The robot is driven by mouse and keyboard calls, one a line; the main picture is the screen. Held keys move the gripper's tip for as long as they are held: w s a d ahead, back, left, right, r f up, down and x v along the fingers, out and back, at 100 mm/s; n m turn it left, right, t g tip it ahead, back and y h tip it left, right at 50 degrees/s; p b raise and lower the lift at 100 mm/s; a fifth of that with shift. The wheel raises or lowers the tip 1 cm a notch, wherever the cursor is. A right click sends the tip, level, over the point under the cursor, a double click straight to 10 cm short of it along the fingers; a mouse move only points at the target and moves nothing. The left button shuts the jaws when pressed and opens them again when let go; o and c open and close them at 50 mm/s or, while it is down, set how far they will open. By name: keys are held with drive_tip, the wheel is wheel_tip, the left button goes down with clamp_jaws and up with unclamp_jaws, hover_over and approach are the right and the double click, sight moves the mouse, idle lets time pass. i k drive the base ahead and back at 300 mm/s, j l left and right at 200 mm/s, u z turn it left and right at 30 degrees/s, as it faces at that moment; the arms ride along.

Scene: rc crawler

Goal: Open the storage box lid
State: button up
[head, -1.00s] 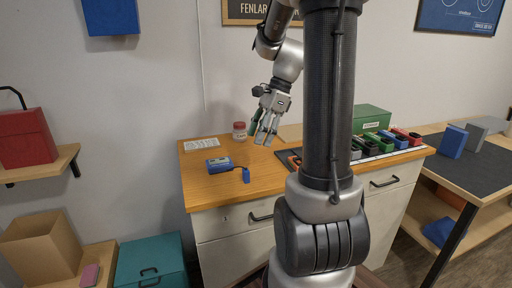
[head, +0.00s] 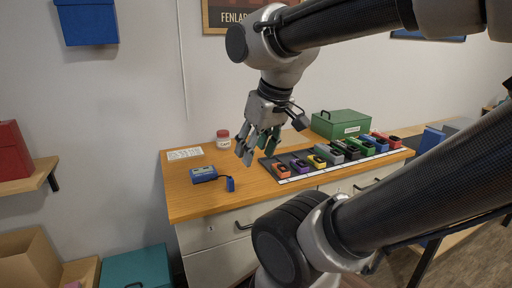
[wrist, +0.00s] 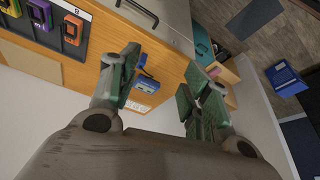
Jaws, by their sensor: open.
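Several boxes are in view, and I cannot tell which one the task means. A green box (head: 341,124) with a dark handle on top and a pale front label stands at the back of the wooden desk, its lid shut. A teal box (head: 137,268) with a dark handle sits low at the left, cut off by the bottom edge. My gripper (head: 259,158) is open and empty above the desk, pointing down, left of the green box and apart from it. The wrist view shows its spread fingers (wrist: 160,88) with nothing between them.
A tray (head: 268,167) of several coloured battery-like packs lies along the desk. A blue device (head: 203,174) with a cable and a red-lidded jar (head: 223,139) sit left of my gripper. A blue wall box (head: 87,24) hangs upper left.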

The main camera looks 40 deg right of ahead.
sight(334, 117)
drive_tip(key=z, duration=1.75)
drive_tip(key=i+l+u, duration=0.45)
drive_tip(key=i+l, duration=0.35)
